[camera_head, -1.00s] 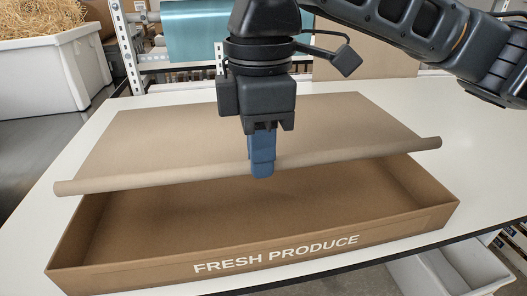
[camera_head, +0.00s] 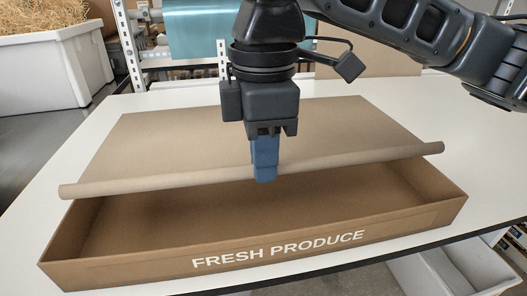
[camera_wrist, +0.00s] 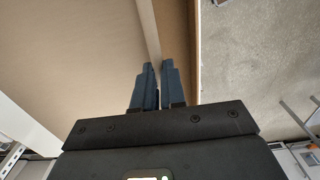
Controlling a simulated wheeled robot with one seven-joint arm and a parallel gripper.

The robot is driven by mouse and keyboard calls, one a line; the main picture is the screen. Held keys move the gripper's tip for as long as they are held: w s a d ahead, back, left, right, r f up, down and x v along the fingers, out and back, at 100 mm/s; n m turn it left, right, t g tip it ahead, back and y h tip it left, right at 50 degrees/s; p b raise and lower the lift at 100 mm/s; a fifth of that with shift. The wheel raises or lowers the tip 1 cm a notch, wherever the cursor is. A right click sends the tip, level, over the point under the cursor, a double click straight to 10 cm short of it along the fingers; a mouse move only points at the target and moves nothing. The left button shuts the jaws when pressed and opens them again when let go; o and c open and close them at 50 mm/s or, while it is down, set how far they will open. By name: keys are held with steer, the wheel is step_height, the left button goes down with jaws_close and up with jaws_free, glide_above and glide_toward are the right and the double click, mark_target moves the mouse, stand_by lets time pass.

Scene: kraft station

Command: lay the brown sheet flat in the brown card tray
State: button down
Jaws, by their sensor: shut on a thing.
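The brown sheet (camera_head: 220,140) spans the back part of the brown card tray (camera_head: 120,277), with its near edge curled into a long roll. My gripper (camera_head: 264,172) is shut on the middle of this rolled edge and holds it above the tray's open inside. The roll's ends reach to about the tray's left and right walls. In the wrist view, the blue fingers (camera_wrist: 155,85) close around the roll, with the sheet (camera_wrist: 70,50) on the left and the tray (camera_wrist: 175,35) on the right. The sheet hides the tray's back part.
The tray stands on a white table (camera_head: 480,150), near its front edge. A white bin of straw (camera_head: 50,75) is at the left and a teal roll (camera_head: 205,30) at the back. A grey bin (camera_head: 450,270) sits below the table at right.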

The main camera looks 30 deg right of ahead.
steer(key=shift+f+b, duration=1.95)
steer(key=shift+f, duration=2)
steer(key=shift+f+b, duration=0.3)
steer(key=shift+f, duration=0.05)
steer(key=shift+f+b, duration=0.3)
steer(key=shift+f, duration=0.25)
steer(key=c, duration=1.1)
jaws_free()
